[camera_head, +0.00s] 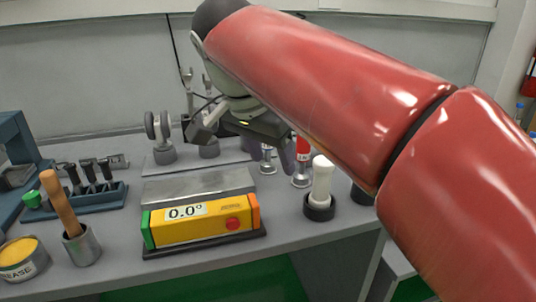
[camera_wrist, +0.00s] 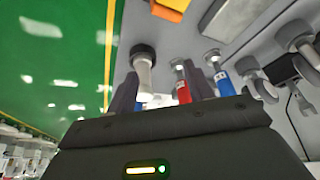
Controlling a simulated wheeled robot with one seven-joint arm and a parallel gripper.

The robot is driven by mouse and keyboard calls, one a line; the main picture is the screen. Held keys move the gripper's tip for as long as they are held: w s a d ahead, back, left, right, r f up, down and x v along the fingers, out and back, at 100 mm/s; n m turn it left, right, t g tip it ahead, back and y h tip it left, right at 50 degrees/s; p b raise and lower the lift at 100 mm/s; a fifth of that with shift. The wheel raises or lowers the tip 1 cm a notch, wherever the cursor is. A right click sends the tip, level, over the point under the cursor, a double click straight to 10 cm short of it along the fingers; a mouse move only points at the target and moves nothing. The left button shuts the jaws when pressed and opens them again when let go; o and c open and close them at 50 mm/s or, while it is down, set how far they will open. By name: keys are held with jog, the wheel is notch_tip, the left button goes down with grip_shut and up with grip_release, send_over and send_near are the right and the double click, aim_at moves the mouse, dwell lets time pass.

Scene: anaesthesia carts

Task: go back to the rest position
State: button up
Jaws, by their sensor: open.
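My gripper (camera_head: 268,150) hangs over the back right of the grey bench (camera_head: 215,265) in the head view, partly hidden by my red arm. In the wrist view my gripper (camera_wrist: 164,85) has its two dark fingers spread apart with nothing held between them. A white-handled piece in a round black base (camera_head: 321,185) stands upright in front of and to the right of the gripper. A red-topped piece on a metal foot (camera_head: 302,162) stands near the fingers; whether they touch it, I cannot tell.
A yellow digital level reading 0.0° (camera_head: 200,222) lies on the bench front. A cup with a wooden handle (camera_head: 82,246), a grease tin (camera_head: 22,262) and a blue tool rack (camera_head: 90,198) stand left. Metal clamp-like fixtures (camera_head: 162,140) stand behind. A blue piece (camera_wrist: 225,84) shows right of the fingers.

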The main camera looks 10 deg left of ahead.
jog(key=s+d+f+n+y, duration=0.1)
jog(key=d+f, duration=0.2)
jog(key=d, duration=0.3)
jog(key=s+d+f+n, duration=0.2)
jog(key=d+f, duration=0.1)
jog(key=d, duration=0.3)
jog(key=s+d+f+n+t, duration=0.1)
jog(key=s+d+f, duration=0.3)
jog(key=f, duration=0.3)
jog(key=s+d+f+n+y, duration=0.1)
jog(key=s+d+f, duration=0.4)
jog(key=d+f, duration=0.1)
jog(key=shift+s+d+f+n+t, duration=0.15)
jog(key=shift+d+f+n+t, duration=0.05)
jog(key=shift+f+n+t, duration=0.2)
